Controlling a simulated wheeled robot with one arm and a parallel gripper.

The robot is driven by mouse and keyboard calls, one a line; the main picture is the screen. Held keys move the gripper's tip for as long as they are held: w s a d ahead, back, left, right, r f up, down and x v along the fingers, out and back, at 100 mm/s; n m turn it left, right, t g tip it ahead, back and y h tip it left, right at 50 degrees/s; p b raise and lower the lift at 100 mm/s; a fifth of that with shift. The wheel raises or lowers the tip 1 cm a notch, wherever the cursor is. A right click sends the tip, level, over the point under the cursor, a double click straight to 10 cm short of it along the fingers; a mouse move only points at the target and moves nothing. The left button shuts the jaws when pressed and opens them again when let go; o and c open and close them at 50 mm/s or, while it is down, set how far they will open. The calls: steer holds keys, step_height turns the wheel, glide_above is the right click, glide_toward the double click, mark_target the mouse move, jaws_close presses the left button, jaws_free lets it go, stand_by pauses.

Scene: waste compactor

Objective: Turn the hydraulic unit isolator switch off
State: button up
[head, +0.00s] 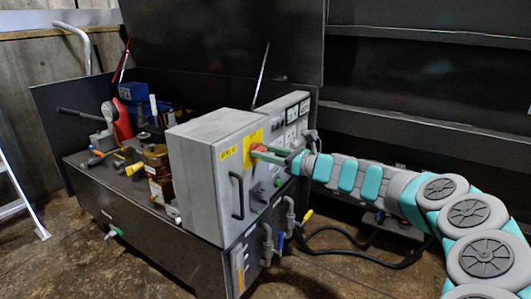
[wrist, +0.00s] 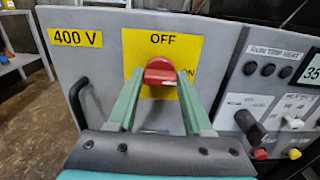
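The isolator switch is a red rotary knob (wrist: 160,72) on a yellow plate (wrist: 133,60), on the front of a grey cabinet (head: 198,180). In the wrist view the plate reads OFF above the knob and ON at its right. The knob's grip looks to lie crosswise, towards the ON side. My gripper (wrist: 161,78) has its two green fingers spread, one on each side of the knob. I cannot tell whether they touch it. In the head view my gripper (head: 262,152) reaches the plate from the right, and the fingers mostly hide the knob.
A yellow 400 V label (wrist: 76,39) and a black door handle (wrist: 78,100) are left of the switch. A control panel (wrist: 270,90) with buttons and a lever stands close on the right. Pipes and valves (head: 277,240) are below the cabinet.

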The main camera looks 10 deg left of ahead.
jaws_close()
steer(key=shift+f+n+b, duration=0.1)
steer(key=shift+n+b, duration=7.9)
steer(key=shift+n, duration=1)
